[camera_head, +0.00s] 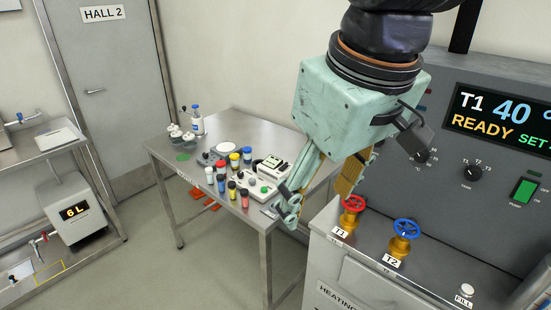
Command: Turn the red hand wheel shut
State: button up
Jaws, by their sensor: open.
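The red hand wheel (353,203) sits on a brass valve behind the label T1, on the top of the grey heating unit. Its wheel lies roughly flat, facing up. My gripper (318,205) hangs from the upper middle of the picture, its fingers pointing down. Its fingers are apart, with nothing visible between them. One finger is left of the red wheel over the table's edge, and the other is just above and behind the wheel. I cannot tell whether that finger touches the wheel.
A blue hand wheel (406,228) labelled T2 stands right of the red one. A FILL cap (467,290) is near the front right. The control panel (470,165) rises behind, its display reading T1 40 and READY. A steel table (165,150) with coloured vials and instruments stands left.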

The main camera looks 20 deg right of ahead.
jog(key=w+d+n+g+p, duration=0.1)
jog(key=w+d+n, duration=0.2)
jog(key=w+d, duration=0.45)
jog(key=n+g+p, duration=0.2)
jog(key=n+p, duration=0.1)
jog(key=n, duration=0.4)
send_over(354, 201)
notch_tip(354, 201, down, 14)
jog(key=shift+f, duration=0.2)
jog(key=shift+f+b, duration=0.55)
jog(key=shift+f, duration=6.2)
jog(key=shift+c, duration=0.4)
jog(key=c, duration=0.8)
